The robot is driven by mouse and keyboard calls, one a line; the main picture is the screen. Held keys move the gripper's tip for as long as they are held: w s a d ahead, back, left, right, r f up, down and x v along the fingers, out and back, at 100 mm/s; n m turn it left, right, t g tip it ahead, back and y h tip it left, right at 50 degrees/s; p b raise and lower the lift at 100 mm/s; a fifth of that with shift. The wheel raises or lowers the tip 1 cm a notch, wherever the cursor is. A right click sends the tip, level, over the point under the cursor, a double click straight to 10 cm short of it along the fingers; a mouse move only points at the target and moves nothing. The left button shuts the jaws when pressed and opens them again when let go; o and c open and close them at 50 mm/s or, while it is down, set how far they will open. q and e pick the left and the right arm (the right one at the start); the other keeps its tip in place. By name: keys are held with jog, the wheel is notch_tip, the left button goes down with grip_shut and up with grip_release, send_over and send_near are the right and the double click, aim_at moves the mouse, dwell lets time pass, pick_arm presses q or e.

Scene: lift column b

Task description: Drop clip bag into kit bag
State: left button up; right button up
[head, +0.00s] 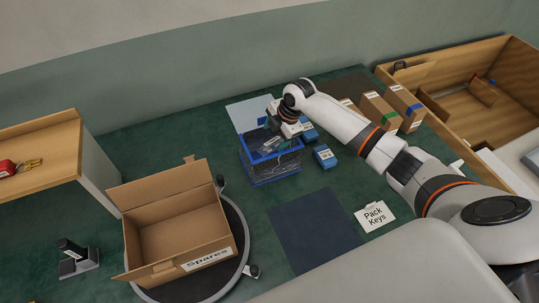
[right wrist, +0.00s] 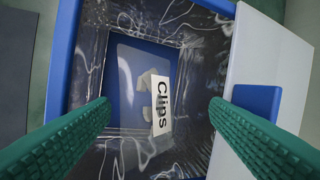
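The kit bag (head: 272,170) is a clear-walled container with a blue rim, standing on the green table. In the right wrist view its blue rim (right wrist: 62,60) frames crinkled clear walls. The clip bag (right wrist: 160,105), a clear packet with a white "Clips" label and pale pieces, shows inside that rim, over the blue bottom; whether it rests there I cannot tell. My right gripper (head: 287,130) is over the kit bag, pointing down. In the right wrist view its green fingers (right wrist: 160,108) are wide apart, with nothing gripped between them. My left gripper is not in view.
A pale panel (head: 246,112) stands behind the kit bag. Blue boxes (head: 326,156) sit to its right. A cardboard "Spares" box (head: 203,257) stands on a round turntable (head: 240,225). A dark mat (head: 313,228) lies bare in front, beside a "Pack Keys" card (head: 374,216).

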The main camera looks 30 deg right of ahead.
jog(key=shift+o, duration=0.9)
jog(key=shift+r, duration=0.1)
jog(key=b+v, duration=0.1)
jog(key=v, duration=1.1)
